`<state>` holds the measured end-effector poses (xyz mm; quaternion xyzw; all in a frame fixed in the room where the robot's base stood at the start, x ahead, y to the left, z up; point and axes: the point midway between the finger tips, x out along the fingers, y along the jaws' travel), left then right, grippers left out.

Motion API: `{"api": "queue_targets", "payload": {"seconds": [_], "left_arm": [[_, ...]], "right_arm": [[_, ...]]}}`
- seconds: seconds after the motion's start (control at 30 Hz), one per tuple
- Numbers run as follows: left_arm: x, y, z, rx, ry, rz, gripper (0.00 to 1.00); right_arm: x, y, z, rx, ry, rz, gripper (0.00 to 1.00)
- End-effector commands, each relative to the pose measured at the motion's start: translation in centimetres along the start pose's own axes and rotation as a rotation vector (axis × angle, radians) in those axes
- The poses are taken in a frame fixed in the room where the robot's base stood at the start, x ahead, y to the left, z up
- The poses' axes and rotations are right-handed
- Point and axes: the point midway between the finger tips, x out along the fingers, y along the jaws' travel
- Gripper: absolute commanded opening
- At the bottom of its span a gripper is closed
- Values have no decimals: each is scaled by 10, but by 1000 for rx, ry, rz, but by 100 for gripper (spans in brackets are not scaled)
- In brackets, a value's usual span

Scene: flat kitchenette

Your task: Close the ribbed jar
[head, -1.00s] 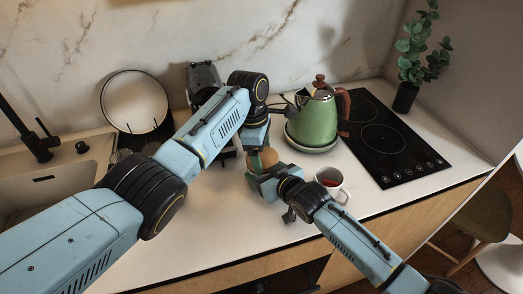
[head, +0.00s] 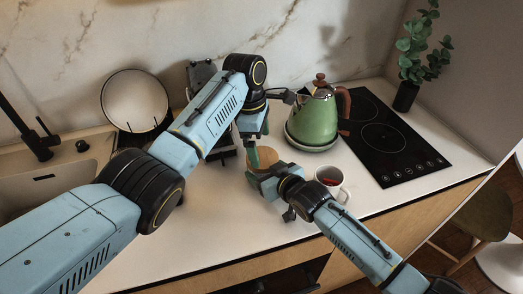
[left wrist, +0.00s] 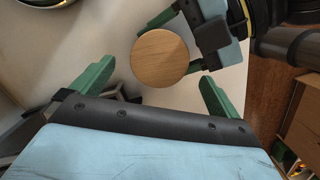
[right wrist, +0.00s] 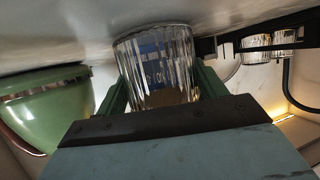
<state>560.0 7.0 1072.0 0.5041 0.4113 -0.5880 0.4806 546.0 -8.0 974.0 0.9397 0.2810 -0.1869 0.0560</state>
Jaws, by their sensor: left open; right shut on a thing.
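The ribbed jar (right wrist: 158,60) is clear glass and stands between the fingers of my right gripper (right wrist: 163,88), which is shut on it. Its round wooden lid (left wrist: 159,58) shows from above in the left wrist view, over the jar's place; whether it sits fully flush I cannot tell. The lid also shows in the head view (head: 262,158), where the jar itself is mostly hidden by my right gripper (head: 263,180). My left gripper (head: 259,143) is open just above the lid, its fingers apart on either side in the left wrist view.
A green kettle (head: 315,120) stands right behind the jar. A white mug (head: 331,182) with red contents is close to my right gripper. The black hob (head: 388,138) lies at right, the sink (head: 45,185) at left. The front counter left of the jar is clear.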

Motion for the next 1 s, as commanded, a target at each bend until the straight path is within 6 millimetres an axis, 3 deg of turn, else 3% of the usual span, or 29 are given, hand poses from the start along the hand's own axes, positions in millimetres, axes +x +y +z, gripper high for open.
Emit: {"api": "queue_targets", "payload": {"seconds": [0.1, 0.3, 0.5, 0.77, 0.8, 1.0], "left_arm": [[-29, 1, 0, 1, -1, 4, 100], [-64, 0, 0, -1, 0, 2, 100], [-78, 0, 0, -1, 1, -1, 100], [-79, 0, 0, -1, 1, -1, 100], [-79, 0, 0, -1, 1, -1, 100], [-78, 0, 0, -1, 1, -1, 100]], "right_arm": [[0, 0, 0, 0, -1, 0, 29], [0, 0, 0, 0, -1, 0, 29], [0, 0, 0, 0, -1, 0, 29], [0, 0, 0, 0, -1, 0, 29], [0, 0, 0, 0, -1, 0, 73], [0, 0, 0, 0, -1, 0, 96]]}}
